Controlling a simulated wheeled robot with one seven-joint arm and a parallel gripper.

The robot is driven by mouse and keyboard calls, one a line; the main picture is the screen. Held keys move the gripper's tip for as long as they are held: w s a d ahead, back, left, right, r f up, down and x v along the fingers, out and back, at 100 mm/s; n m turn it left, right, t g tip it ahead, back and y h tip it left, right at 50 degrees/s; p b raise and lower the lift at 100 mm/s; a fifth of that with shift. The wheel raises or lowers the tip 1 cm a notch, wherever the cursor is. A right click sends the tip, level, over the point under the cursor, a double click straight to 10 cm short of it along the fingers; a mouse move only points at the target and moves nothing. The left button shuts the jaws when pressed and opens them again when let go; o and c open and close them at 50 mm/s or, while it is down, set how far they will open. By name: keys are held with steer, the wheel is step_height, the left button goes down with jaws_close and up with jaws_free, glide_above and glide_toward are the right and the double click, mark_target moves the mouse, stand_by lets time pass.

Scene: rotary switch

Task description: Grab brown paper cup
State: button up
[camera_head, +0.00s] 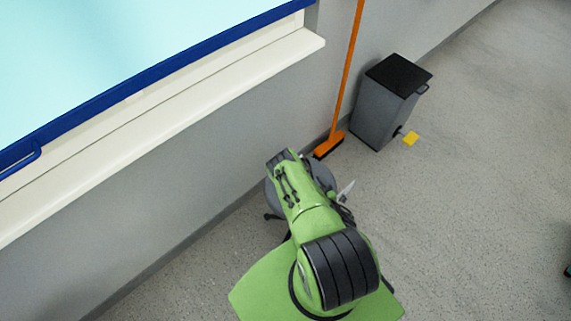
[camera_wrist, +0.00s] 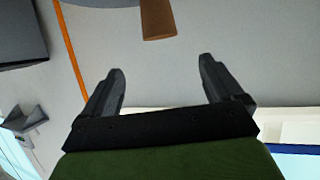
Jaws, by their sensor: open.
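The brown paper cup (camera_wrist: 157,20) is at the top middle of the wrist view, partly cut off by the top edge. It appears tapered and stands out against the grey wall. My gripper (camera_wrist: 162,66) is open and empty, with its two dark fingers spread apart. The cup lies beyond the fingertips, roughly in line with the gap between them, and is not touched. In the head view the cup is not visible; my green arm covers that area.
A grey round seat (camera_head: 272,195) shows partly behind my arm, near the wall. An orange broom (camera_head: 345,80) leans by the wall, beside a dark grey bin (camera_head: 383,110) with a yellow pedal (camera_head: 411,138). A window sill (camera_head: 160,125) runs along the left.

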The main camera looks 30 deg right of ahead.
steer(key=b+x, duration=0.7)
steer(key=x, duration=0.3)
steer(key=shift+w+d+f, duration=0.1)
steer(key=shift+w, duration=0.05)
steer(key=b+x, duration=0.2)
steer(key=x, duration=0.3)
steer(key=c, duration=1)
